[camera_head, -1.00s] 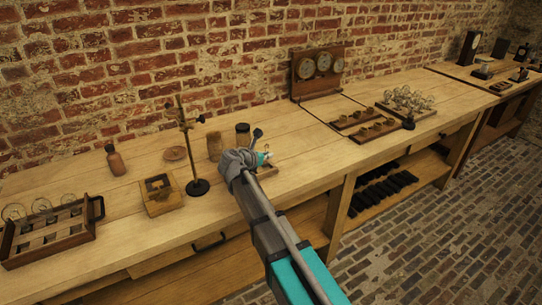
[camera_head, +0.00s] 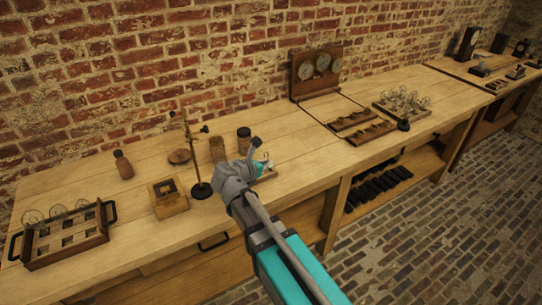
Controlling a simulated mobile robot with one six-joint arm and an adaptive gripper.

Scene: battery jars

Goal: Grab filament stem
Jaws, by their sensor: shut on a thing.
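My gripper (camera_head: 262,163) is over the workbench, just in front of two jars. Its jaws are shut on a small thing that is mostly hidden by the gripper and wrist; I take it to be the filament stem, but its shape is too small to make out. A small wooden piece (camera_head: 266,177) lies on the bench just below the gripper, partly covered by it. I cannot tell whether the held thing touches it.
A stand (camera_head: 201,189) with a dark round base is left of my gripper. Two jars (camera_head: 217,150) (camera_head: 244,141) stand behind it. A wooden box (camera_head: 168,199), a bulb crate (camera_head: 68,238) and a bottle (camera_head: 123,165) are further left. Trays (camera_head: 372,133) and bulbs (camera_head: 405,100) lie right.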

